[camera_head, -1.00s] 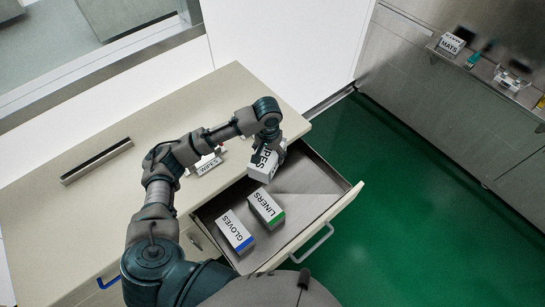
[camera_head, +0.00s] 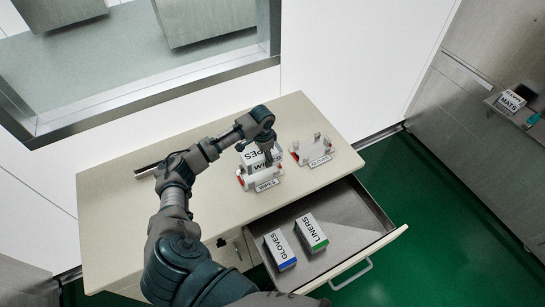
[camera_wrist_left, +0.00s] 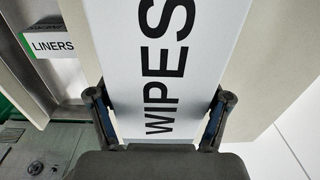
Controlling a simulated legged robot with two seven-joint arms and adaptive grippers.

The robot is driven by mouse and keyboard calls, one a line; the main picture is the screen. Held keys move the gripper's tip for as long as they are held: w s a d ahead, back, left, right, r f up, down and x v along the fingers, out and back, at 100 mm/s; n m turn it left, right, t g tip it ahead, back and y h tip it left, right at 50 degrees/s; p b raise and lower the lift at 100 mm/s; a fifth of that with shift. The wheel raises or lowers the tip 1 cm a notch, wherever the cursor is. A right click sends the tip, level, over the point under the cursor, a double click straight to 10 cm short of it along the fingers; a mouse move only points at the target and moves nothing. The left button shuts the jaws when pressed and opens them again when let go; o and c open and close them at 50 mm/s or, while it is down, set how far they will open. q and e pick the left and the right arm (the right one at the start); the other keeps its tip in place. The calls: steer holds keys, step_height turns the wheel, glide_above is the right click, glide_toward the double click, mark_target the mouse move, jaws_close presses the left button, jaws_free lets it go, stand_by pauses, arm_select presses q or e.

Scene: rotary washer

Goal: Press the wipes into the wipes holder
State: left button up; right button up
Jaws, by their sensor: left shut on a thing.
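The wipes box (camera_head: 251,157) is white with black lettering. It is at the wipes holder (camera_head: 267,184), a small white rack with red sides and a WIPES label on the counter. My left gripper (camera_head: 268,157) is shut on the box; in the left wrist view the fingers (camera_wrist_left: 160,115) flank the white wipes box (camera_wrist_left: 165,60) on both sides. The box stands over or in the holder; I cannot tell whether it is fully seated. The arm partly hides the box. My right gripper is not in view.
A second, empty holder (camera_head: 312,150) stands to the right on the counter (camera_head: 120,215). The open drawer (camera_head: 355,222) in front holds the gloves box (camera_head: 279,250) and the liners box (camera_head: 311,233). A dark bar lies at the counter's back left, partly behind my arm.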

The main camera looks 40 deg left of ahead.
mark_target(263, 171)
arm_select(q)
steer(key=a+f, duration=0.2)
steer(key=f, duration=0.1)
steer(key=shift+f, duration=0.2)
steer(key=f, duration=0.3)
steer(key=shift+a, duration=0.3)
steer(key=shift+c, duration=1.4)
steer(key=shift+s+d+f+b, duration=0.1)
steer(key=shift+d+f+b, duration=0.25)
steer(key=shift+d+f, duration=0.65)
steer(key=shift+c, duration=0.4)
steer(key=shift+f, duration=0.15)
steer(key=shift+a, duration=0.55)
steer(key=shift+d, duration=0.2)
steer(key=shift+p, duration=0.35)
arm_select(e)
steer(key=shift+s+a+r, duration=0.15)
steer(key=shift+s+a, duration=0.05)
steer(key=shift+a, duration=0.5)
